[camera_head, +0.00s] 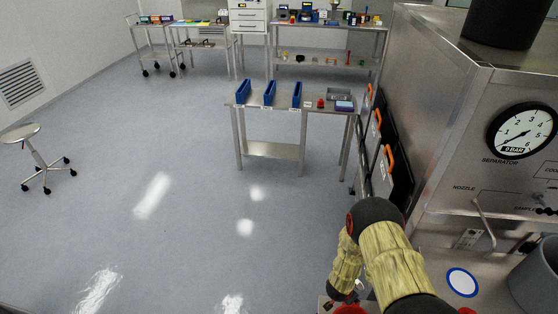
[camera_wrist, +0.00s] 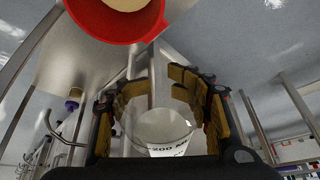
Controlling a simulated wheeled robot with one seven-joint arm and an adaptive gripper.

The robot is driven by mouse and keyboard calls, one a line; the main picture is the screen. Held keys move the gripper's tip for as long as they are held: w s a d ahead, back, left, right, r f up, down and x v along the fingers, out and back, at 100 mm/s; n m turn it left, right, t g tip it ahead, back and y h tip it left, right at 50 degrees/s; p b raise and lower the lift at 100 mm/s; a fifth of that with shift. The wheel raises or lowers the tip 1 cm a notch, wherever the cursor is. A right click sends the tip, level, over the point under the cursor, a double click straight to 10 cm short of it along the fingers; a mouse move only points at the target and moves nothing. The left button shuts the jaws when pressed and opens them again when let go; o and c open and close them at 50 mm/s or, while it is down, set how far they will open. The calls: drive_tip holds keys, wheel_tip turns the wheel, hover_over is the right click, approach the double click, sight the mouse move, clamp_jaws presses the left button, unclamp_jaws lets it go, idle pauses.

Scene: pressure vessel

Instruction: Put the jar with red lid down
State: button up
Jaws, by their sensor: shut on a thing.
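My gripper (camera_wrist: 160,95) is shut around a clear jar (camera_wrist: 163,130) in the wrist view. The jar has a white label with black print that reads in part "200 M". Black-and-yellow fingers stand on both sides of it. No red lid can be made out on the jar between the fingers. A round red thing (camera_wrist: 115,38) with a pale middle shows close at the top of the wrist view; I cannot tell whether it belongs to the jar. In the head view my gripper is at the bottom edge, mostly hidden by my arm.
A steel vessel cabinet with a pressure gauge (camera_head: 523,130) stands at the right. A blue-ringed white disc (camera_head: 462,282) and a grey pot (camera_head: 537,275) are on its ledge. A small table (camera_head: 270,152) with blue bins stands ahead. A stool (camera_head: 38,150) is at left; the floor between is clear.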

drive_tip(key=w+a+r+n+y, duration=0.1)
drive_tip(key=w+a+r+n, duration=0.1)
drive_tip(key=r, duration=0.9)
drive_tip(key=w+a+r+n+t+y, duration=0.1)
drive_tip(key=w+a+r+n+y, duration=0.1)
drive_tip(key=r, duration=0.9)
drive_tip(key=w+a+r+n+y, duration=0.1)
drive_tip(key=w+a+r+n, duration=0.3)
drive_tip(key=r, duration=0.8)
drive_tip(key=shift+a+n+t+y, duration=0.35)
drive_tip(key=shift+a+n, duration=0.35)
drive_tip(key=shift+n, duration=0.6)
drive_tip(key=shift+r, duration=0.1)
drive_tip(key=shift+d, duration=0.15)
drive_tip(key=shift+d, duration=0.3)
drive_tip(key=shift+d, duration=0.2)
drive_tip(key=shift+d, duration=0.1)
